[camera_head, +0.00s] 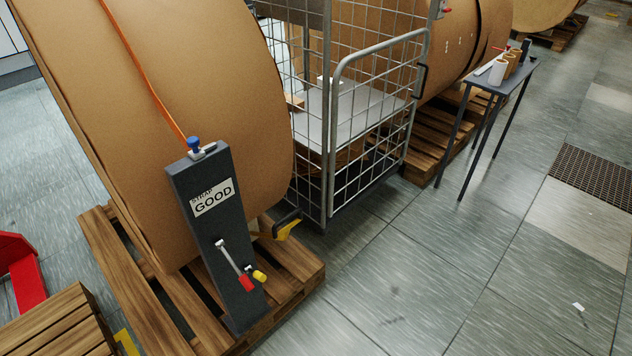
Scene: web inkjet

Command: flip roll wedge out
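A large brown paper roll (215,75) stands on its curved side on a wooden pallet (150,315) at the left. An orange strap (142,70) runs over it down to a dark post (205,230) labelled "STRAP GOOD". A small yellow piece with a black handle (287,226) sits low at the roll's right side, above the pallet; I cannot tell whether this is the wedge. The roll's lower edge is partly hidden by the post. Neither gripper shows.
A grey wire cage cart (368,112) stands right behind the roll. A small dark table (503,78) with several cups or tubes stands at upper right. Another pallet (45,325) and a red object (22,275) are at lower left.

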